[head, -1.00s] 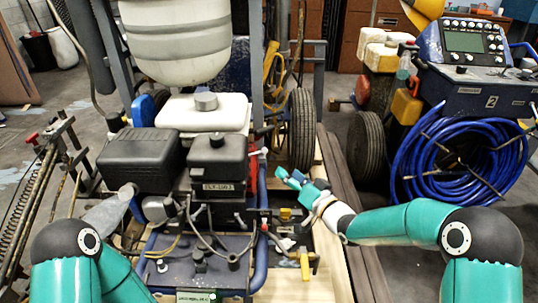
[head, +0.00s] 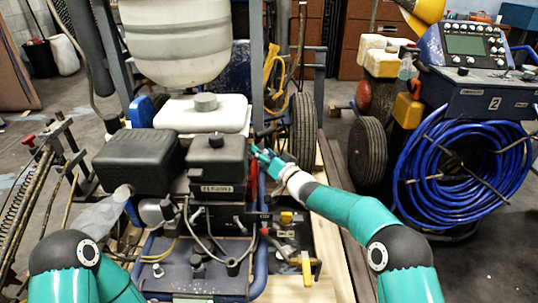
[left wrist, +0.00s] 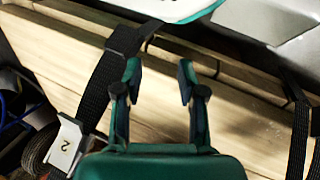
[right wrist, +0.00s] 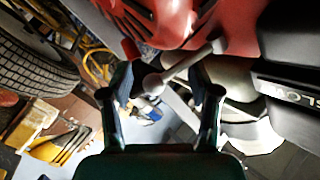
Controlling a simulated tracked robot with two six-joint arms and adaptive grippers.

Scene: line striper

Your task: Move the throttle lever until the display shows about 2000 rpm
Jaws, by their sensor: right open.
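My right gripper (head: 260,155) is at the right side of the engine (head: 215,165), by its red part. In the right wrist view its fingers (right wrist: 160,90) are apart. A grey lever with a round knob (right wrist: 152,84) lies across the gap between them, in front of the red housing (right wrist: 185,15); I cannot tell whether they touch. A small label-like panel (head: 218,189) on the engine's black box is too blurred to read as a display. My left gripper (left wrist: 160,80) is open and empty over wooden planks; it is hidden in the head view.
A second blue machine with a console screen (head: 466,45) and a coiled blue hose (head: 460,175) stands at right. A tyre (head: 367,148) is beside it. A white tank (head: 175,40) rises above the engine. Cables and a yellow-handled valve (head: 306,268) lie low in front.

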